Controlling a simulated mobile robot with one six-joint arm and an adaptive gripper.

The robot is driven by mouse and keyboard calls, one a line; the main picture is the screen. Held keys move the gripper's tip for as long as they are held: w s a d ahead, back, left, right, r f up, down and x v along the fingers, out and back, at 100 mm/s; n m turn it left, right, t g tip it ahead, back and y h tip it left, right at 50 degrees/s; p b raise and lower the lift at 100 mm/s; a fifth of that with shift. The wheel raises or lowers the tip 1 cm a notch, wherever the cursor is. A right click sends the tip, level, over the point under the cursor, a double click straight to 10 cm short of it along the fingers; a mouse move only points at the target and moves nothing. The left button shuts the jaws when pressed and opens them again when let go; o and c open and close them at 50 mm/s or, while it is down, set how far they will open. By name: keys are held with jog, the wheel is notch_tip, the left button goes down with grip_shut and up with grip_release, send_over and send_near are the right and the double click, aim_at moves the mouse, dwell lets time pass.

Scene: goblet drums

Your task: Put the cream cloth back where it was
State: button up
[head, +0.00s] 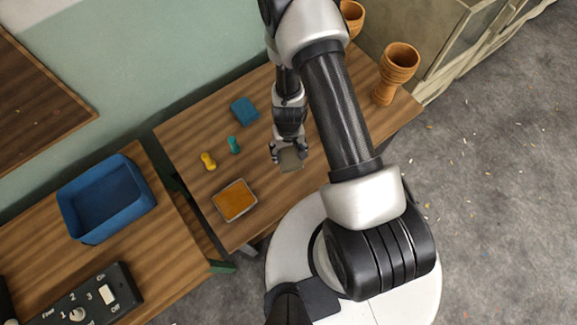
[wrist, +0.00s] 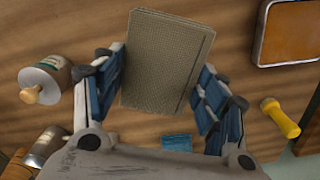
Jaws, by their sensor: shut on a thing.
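The cream cloth (head: 291,160) looks like a flat, folded, grey-beige rectangle with a woven texture. My gripper (head: 288,150) is shut on it, over the front part of the workbench (head: 185,135). In the wrist view the cloth (wrist: 165,60) sits between the two blue-padded fingers and extends out past their tips. I cannot tell how high it is above the bench top. A blue folded cloth (head: 244,111) lies on the bench toward the wall, and part of it shows low in the wrist view (wrist: 177,142).
A tray with an orange surface (head: 235,200), a yellow piece (head: 208,160) and a teal piece (head: 233,144) lie left of my gripper. A jar with a wooden knob (wrist: 45,85) is near it. A blue bin (head: 105,195) stands on the left bench. Goblet drums (head: 398,65) stand right.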

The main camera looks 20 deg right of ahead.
notch_tip(320, 180, down, 10)
jog(key=b, duration=0.8)
jog(key=shift+r, duration=0.3)
jog(key=o, duration=1)
